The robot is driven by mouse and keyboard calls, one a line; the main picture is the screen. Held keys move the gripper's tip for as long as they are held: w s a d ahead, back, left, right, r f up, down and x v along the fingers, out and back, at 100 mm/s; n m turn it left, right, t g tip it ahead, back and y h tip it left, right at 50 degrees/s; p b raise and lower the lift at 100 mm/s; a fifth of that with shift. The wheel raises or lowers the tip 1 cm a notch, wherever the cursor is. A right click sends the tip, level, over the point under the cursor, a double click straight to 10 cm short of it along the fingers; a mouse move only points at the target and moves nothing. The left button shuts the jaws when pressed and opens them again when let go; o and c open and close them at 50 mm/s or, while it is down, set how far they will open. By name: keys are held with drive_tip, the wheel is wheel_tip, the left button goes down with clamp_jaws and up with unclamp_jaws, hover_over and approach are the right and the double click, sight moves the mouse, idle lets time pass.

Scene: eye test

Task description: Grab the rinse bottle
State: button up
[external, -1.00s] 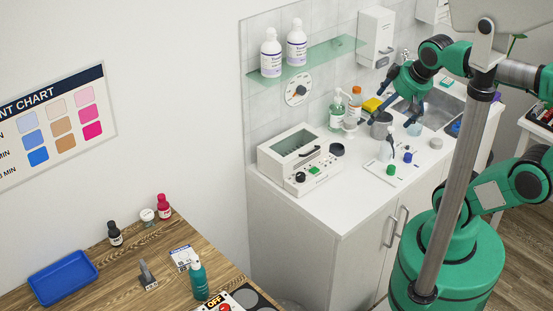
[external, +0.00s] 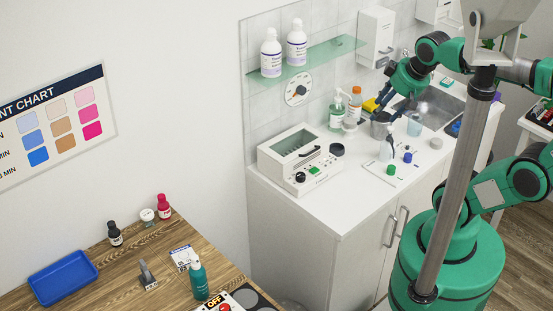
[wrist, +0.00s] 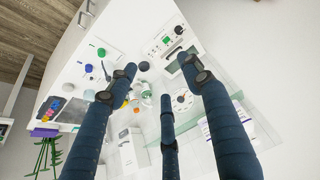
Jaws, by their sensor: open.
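No readable label marks the rinse bottle, so I cannot tell for sure which one it is. A teal pump bottle (external: 198,281) stands on the wooden table.
A glass shelf (external: 325,53) with two white bottles is on the wall. The counter's front left is clear.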

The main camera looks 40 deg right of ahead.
drive_tip(key=w+d+f+p, duration=0.2)
drive_tip(key=w+d, duration=0.6)
drive_tip(key=w, duration=0.3)
drive_tip(key=w+d+f+p, duration=0.1)
drive_tip(key=w+d+f, duration=0.1)
drive_tip(key=w+d, duration=0.7)
drive_tip(key=w+d+f+p, duration=0.1)
drive_tip(key=w+d+f, duration=0.3)
drive_tip(key=d+f, duration=0.6)
drive_tip(key=w+d+f+p, duration=0.1)
drive_tip(key=w+d+f, duration=0.3)
drive_tip(key=d+f, duration=0.6)
drive_tip(key=d, duration=0.5)
drive_tip(key=shift+w+g+p, duration=0.35)
drive_tip(key=shift+g+p, duration=0.05)
drive_tip(key=w+p, duration=0.1)
drive_tip(key=w, duration=0.7)
drive_tip(key=shift+w, duration=0.4)
